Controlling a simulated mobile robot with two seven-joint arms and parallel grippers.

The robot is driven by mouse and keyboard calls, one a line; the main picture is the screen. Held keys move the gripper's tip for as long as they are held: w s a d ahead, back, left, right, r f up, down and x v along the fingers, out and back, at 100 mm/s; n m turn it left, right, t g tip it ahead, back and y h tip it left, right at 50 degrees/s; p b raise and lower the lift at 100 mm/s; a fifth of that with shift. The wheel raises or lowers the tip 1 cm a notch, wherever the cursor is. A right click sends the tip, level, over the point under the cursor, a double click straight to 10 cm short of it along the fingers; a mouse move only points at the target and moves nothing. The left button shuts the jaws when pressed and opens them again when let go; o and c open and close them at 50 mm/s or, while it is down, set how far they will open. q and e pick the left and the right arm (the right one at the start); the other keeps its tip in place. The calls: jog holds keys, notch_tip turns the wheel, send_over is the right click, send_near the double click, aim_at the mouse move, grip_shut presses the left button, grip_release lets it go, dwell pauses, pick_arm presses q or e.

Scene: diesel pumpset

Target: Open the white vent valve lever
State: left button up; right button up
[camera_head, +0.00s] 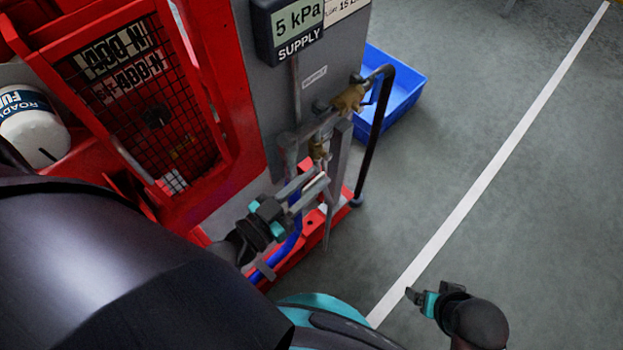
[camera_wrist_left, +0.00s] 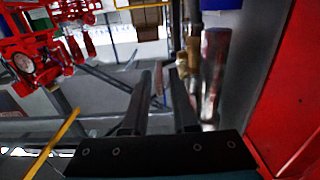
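A brass valve (camera_head: 318,149) sits on the pipework at the lower edge of the grey supply panel. I cannot clearly make out its white lever; a small pale piece shows below the brass, close to my fingertips. My left gripper (camera_head: 321,177) is just below this valve, its two grey fingers a little apart. In the left wrist view the fingers (camera_wrist_left: 160,98) are also apart, with nothing visibly held between them. Blurred brass (camera_wrist_left: 182,65) shows there, just right of the fingers. My right gripper (camera_head: 423,298) is low over the floor, away from the valve; its finger gap is unclear.
A second brass valve (camera_head: 349,98) sits higher on the pipework, beside a dark bent pipe (camera_head: 373,135). A blue bin (camera_head: 405,92) stands behind. A red frame with a mesh guard (camera_head: 150,110) is at left. The floor at right is clear, with a white line (camera_head: 500,152).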

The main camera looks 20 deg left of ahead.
pick_arm(q)
grip_shut()
dwell(1.1)
